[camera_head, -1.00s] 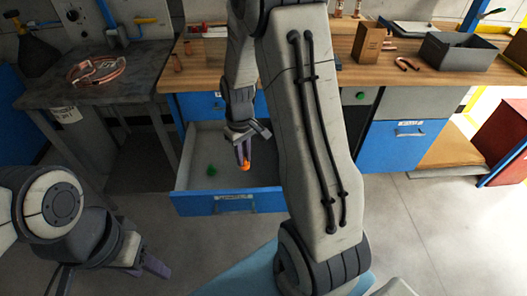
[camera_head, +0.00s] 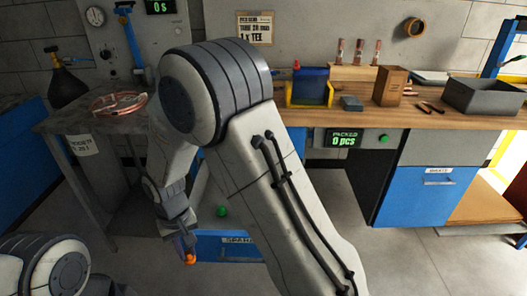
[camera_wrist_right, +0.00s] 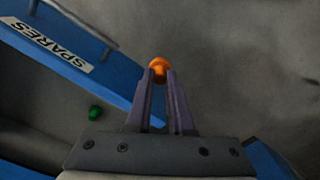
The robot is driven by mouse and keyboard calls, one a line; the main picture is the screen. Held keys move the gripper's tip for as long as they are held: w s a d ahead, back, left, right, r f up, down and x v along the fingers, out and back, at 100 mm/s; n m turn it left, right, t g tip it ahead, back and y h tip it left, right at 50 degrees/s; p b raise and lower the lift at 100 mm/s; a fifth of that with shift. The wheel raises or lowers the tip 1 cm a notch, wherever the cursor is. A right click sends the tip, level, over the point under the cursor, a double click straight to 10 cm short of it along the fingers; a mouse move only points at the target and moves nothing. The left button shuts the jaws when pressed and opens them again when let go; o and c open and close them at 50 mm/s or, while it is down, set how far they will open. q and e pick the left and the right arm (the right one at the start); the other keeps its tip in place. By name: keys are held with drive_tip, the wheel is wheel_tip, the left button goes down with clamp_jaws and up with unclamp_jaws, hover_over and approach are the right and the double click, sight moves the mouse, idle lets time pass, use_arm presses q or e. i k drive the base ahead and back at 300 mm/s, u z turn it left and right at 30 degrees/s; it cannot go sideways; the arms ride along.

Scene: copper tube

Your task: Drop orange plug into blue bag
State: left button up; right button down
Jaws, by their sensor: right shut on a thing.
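My right gripper (camera_head: 188,254) hangs low by the front of the open drawer, shut on the orange plug (camera_head: 190,259). In the right wrist view the orange plug (camera_wrist_right: 158,68) sits between the fingertips (camera_wrist_right: 161,82), seen against the grey floor beside the drawer front. A blue bag (camera_head: 309,85) with a yellow frame around its lower part stands on the wooden bench, up and to the right of this gripper. My right arm crosses the picture between them. Only a part of my left arm shows at the lower left; its gripper is out of view.
The open drawer (camera_head: 229,247), labelled SPARES (camera_wrist_right: 52,47), holds a green plug (camera_head: 222,211). Copper coils (camera_head: 118,103) lie on the left table.

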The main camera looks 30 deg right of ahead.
sight(315, 76)
drive_tip(key=u, duration=2.65)
drive_tip(key=k, duration=2.7)
drive_tip(key=z, duration=2.05)
drive_tip(key=i, duration=0.4)
